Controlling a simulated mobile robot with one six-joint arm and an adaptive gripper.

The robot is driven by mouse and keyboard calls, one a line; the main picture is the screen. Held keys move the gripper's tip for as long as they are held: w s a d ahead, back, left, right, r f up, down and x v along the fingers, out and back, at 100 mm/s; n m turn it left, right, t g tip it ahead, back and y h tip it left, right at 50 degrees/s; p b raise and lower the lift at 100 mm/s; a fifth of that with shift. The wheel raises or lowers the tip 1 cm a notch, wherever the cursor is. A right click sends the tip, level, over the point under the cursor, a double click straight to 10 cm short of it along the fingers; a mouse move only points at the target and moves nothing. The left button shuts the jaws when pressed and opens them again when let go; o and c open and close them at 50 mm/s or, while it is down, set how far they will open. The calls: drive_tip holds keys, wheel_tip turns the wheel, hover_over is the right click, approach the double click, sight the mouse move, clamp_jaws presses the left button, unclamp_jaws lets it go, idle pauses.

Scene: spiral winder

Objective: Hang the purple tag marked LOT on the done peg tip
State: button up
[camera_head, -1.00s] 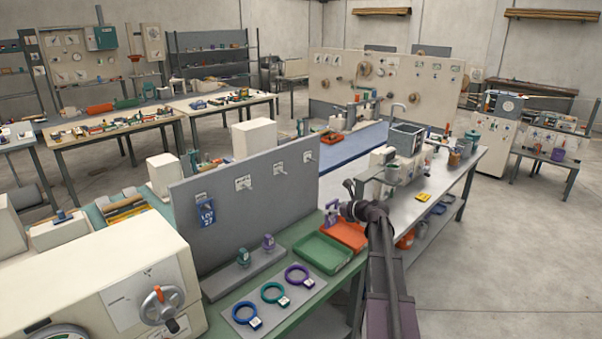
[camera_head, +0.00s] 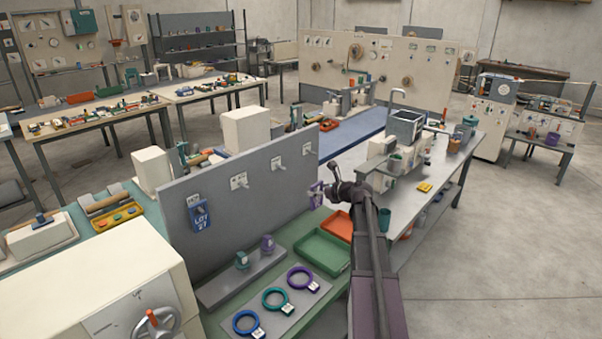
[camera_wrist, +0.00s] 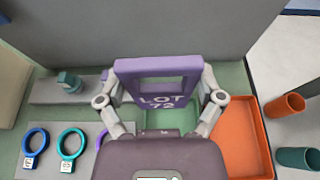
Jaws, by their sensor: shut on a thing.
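My gripper (camera_wrist: 160,100) is shut on the purple tag (camera_wrist: 157,67), which shows LOT 72 and a wide slot in the wrist view. In the head view the tag (camera_head: 316,194) is small, in my gripper (camera_head: 324,192) near the right end of the grey upright panel (camera_head: 245,205). Pegs stick out of the panel: a left one (camera_head: 241,182), a middle one (camera_head: 278,164) and a right one (camera_head: 308,150). Their labels are too small to read, so I cannot tell which is done. The tag is apart from the pegs, below and right of the right one.
A blue LOT tag (camera_head: 200,215) hangs at the panel's left. Below are blue (camera_head: 246,323), teal (camera_head: 274,299) and purple rings (camera_head: 302,278) on a grey plate, a green tray (camera_head: 322,251) and an orange tray (camera_head: 338,223). Teal and purple pieces stand on a grey ledge.

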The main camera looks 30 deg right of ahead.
drive_tip(key=shift+s+d, duration=0.1)
drive_tip(key=shift+d, duration=0.05)
drive_tip(key=shift+w+r, duration=0.2)
drive_tip(key=shift+w, duration=0.2)
drive_tip(key=p, duration=0.3)
approach(281, 168)
wheel_tip(281, 168, down, 2)
drive_tip(key=shift+w+d+f, duration=0.2)
drive_tip(key=shift+w+f, duration=0.05)
drive_tip(key=shift+w+a, duration=0.1)
drive_tip(key=shift+w, duration=0.15)
drive_tip(key=shift+w+a+f+b, duration=0.15)
drive_tip(key=shift+w+a, duration=0.35)
drive_tip(key=shift+w, duration=0.8)
drive_tip(key=shift+w+a+f+b, duration=0.1)
drive_tip(key=shift+w+a, duration=0.35)
drive_tip(key=shift+w, duration=0.8)
drive_tip(key=shift+w+a+f+b, duration=0.15)
drive_tip(key=shift+w+a, duration=0.35)
drive_tip(key=shift+w, duration=0.8)
drive_tip(key=shift+w+a+f+b, duration=0.15)
drive_tip(key=shift+w+f+b, duration=0.3)
drive_tip(key=shift+w, duration=0.05)
